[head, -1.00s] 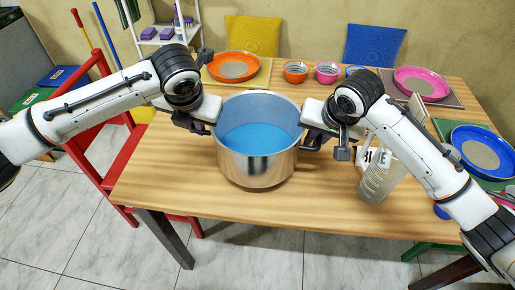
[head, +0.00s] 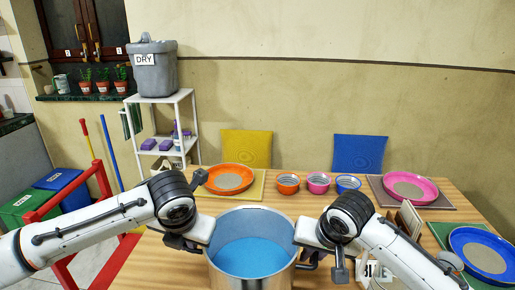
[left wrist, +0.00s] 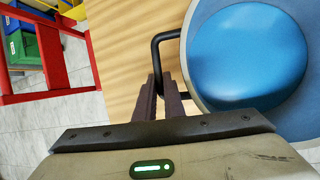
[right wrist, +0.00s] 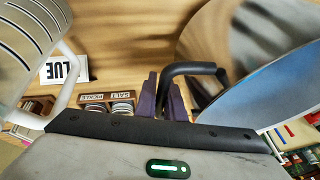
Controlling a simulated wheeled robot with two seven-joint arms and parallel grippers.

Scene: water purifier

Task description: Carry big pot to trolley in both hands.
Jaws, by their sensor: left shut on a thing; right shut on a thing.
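The big pot (head: 252,222) is a silver metal pot with blue liquid inside, upright at the bottom centre of the head view. It also shows in the left wrist view (left wrist: 200,60) and the right wrist view (right wrist: 262,88). My left gripper (head: 200,243) is shut on its left black handle, seen between the fingers in the left wrist view (left wrist: 166,90). My right gripper (head: 304,255) is shut on its right black handle, also in the right wrist view (right wrist: 162,95). The pot's base is out of frame, so I cannot tell whether it touches the table.
The wooden table (head: 290,200) holds an orange plate (head: 230,177), small bowls (head: 318,182), a pink plate (head: 411,187) and a blue plate (head: 482,252). A white shelf (head: 158,131) carries a grey DRY bin (head: 152,70).

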